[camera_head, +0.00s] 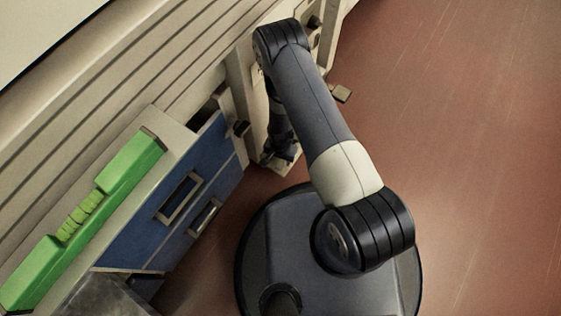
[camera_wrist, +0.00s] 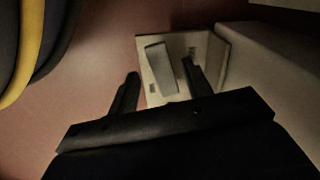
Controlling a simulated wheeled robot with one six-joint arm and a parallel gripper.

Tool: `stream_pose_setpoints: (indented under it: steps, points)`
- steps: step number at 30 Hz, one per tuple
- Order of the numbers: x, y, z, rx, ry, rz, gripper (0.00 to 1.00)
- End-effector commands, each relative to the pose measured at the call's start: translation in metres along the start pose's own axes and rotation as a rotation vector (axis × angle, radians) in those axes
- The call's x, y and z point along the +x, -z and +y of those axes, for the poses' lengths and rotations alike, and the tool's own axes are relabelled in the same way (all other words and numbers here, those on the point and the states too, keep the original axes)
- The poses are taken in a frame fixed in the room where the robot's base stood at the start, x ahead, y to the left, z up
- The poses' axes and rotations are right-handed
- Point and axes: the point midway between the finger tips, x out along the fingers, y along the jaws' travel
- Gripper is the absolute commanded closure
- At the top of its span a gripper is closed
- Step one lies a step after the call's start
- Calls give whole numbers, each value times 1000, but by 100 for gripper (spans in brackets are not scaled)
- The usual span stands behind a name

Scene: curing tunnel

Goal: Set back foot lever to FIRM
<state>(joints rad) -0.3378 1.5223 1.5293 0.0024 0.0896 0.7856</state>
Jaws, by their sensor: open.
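In the wrist view a pale, flat foot lever (camera_wrist: 160,72) stands tilted in front of an open cream bracket (camera_wrist: 218,55). My gripper (camera_wrist: 160,69) is open, with its two dark fingers on either side of the lever in the picture. I cannot tell whether either finger touches it. In the head view my gripper (camera_head: 281,151) is low beside the machine, at the lower cream bracket (camera_head: 290,165), and my arm hides part of that area. Another small foot lever (camera_head: 341,93) sticks out farther up the machine side. No FIRM marking is legible.
The cream machine side (camera_head: 130,75) runs along the left. The red-brown floor (camera_head: 470,150) is clear to the right.

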Motion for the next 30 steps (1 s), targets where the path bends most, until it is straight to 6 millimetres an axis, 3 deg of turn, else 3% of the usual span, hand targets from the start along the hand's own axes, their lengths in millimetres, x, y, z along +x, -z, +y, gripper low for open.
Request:
stream_pose_setpoints:
  steps: [1, 6, 16, 30]
  points:
    - [10, 0, 0, 0, -1, -1, 53]
    - [24, 0, 0, 0, 0, 0, 53]
    - [26, 0, 0, 0, 0, 0, 53]
    - [26, 0, 0, 0, 0, 0, 90]
